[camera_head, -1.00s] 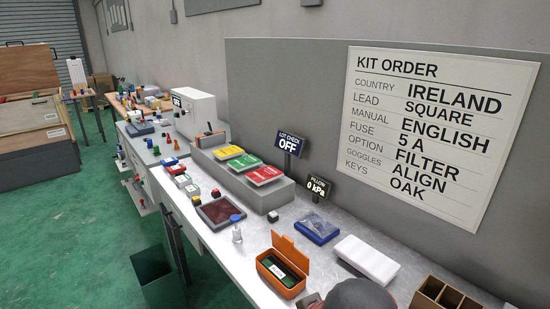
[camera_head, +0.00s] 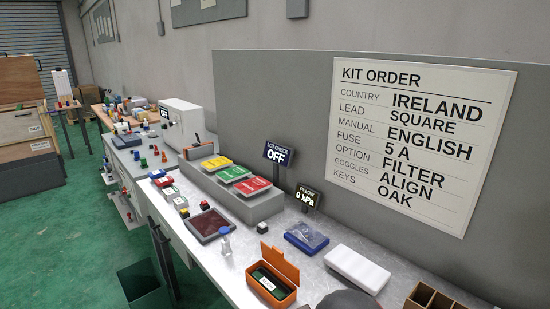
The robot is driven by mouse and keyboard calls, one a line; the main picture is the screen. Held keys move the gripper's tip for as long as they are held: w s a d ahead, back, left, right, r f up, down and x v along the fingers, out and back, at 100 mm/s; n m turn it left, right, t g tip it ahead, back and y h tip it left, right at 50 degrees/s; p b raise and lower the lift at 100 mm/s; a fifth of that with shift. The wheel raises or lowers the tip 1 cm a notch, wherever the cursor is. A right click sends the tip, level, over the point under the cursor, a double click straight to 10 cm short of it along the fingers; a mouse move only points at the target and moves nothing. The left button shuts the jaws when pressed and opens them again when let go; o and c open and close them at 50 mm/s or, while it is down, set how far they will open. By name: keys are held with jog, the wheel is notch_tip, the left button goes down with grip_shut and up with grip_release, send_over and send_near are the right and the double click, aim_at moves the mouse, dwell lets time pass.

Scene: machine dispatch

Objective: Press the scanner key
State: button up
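A dark red flat pad (camera_head: 207,225) lies on the grey bench, and it may be the scanner. A second small dark block with a pale top (camera_head: 262,228) stands further right on the bench. No label tells me which one is the scanner key. The lot check display (camera_head: 278,154) reads OFF. A dark rounded shape at the bottom edge is probably part of my arm. My gripper is not visible.
An open orange case (camera_head: 272,282), a clear bottle (camera_head: 226,243), a blue tray (camera_head: 306,239) and a white box (camera_head: 357,268) stand on the bench. A raised grey stand (camera_head: 255,206) holds red, green and yellow packs. The green floor at left is mostly clear.

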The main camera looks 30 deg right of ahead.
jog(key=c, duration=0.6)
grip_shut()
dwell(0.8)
